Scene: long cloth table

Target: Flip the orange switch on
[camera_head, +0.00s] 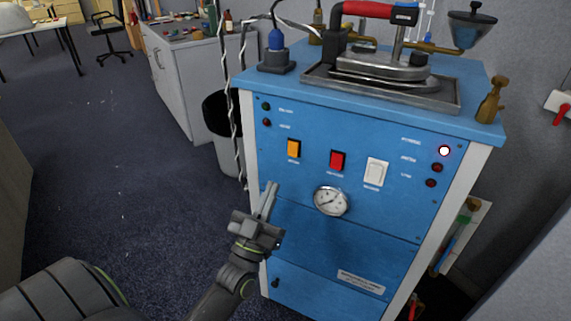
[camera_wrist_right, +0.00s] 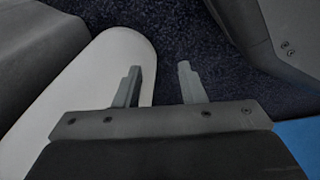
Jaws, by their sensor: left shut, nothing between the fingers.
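The orange switch (camera_head: 293,148) is on the upper left of the blue machine's front panel (camera_head: 300,227), left of a red switch (camera_head: 337,160) and a white switch (camera_head: 376,172). My left gripper (camera_head: 271,187) is shut and empty. Its fingertips point up, below and a little left of the orange switch, apart from it in the picture. Nothing covers the switch. My right gripper (camera_wrist_right: 158,85) shows in the right wrist view with its two fingers apart and nothing between them.
A pressure gauge (camera_head: 331,201) sits on the panel below the red switch. An iron (camera_head: 380,62) stands in a metal tray (camera_head: 445,104) on the machine's top. Twisted cables (camera_head: 233,110) hang down the left side. A waste bin (camera_head: 219,125) stands behind. Open carpet (camera_head: 110,180) lies to the left.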

